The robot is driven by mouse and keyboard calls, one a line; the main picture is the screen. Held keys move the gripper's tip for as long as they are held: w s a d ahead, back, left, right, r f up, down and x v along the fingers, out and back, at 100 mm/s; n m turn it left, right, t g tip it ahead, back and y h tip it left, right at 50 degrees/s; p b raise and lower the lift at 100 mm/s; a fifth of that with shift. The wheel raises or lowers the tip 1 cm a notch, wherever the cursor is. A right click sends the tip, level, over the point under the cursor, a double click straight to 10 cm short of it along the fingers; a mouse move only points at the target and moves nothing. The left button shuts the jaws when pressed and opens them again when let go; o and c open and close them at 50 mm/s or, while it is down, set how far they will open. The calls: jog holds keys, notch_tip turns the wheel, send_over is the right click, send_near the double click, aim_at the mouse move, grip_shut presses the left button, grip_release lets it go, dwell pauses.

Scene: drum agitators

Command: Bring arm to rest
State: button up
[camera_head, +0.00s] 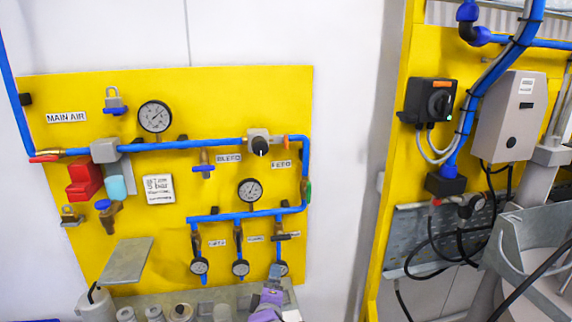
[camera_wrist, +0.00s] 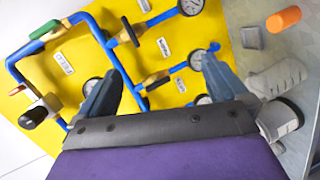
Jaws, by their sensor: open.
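My gripper (camera_wrist: 160,64) is open in the wrist view, its two blue-grey fingers spread apart with nothing between them. The fingers point toward the yellow panel (camera_wrist: 150,90) with its blue pipes, gauges and valve handles. The gripper partly hides the lower right pipe end. I cannot tell whether the fingertips touch anything.
A grey shelf (camera_head: 205,300) with several pale fittings runs under the panel. A tilted grey plate (camera_head: 126,261) stands at its left. In the wrist view an orange cylinder (camera_wrist: 283,19) lies on the grey surface. A second yellow panel with a black switch box (camera_head: 428,101) stands at right.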

jog(key=s+d+m+g+h, duration=0.2)
jog(key=s+d+m+g, duration=0.5)
jog(key=s+d+m, duration=0.5)
jog(key=s+d+r+m+g, duration=0.1)
jog(key=s+d+r+g, duration=0.1)
jog(key=s, duration=0.8)
jog(key=s+d+r+m+g+y, duration=0.1)
jog(key=s+d+g, duration=0.2)
jog(key=s, duration=0.7)
jog(key=s+d+r+m+g+y, duration=0.1)
jog(key=s+g, duration=0.3)
jog(key=s, duration=0.7)
jog(key=shift+d+r+m+g+b, duration=0.3)
jog(key=shift+d+r+g+b, duration=0.1)
jog(key=shift+d+r, duration=0.35)
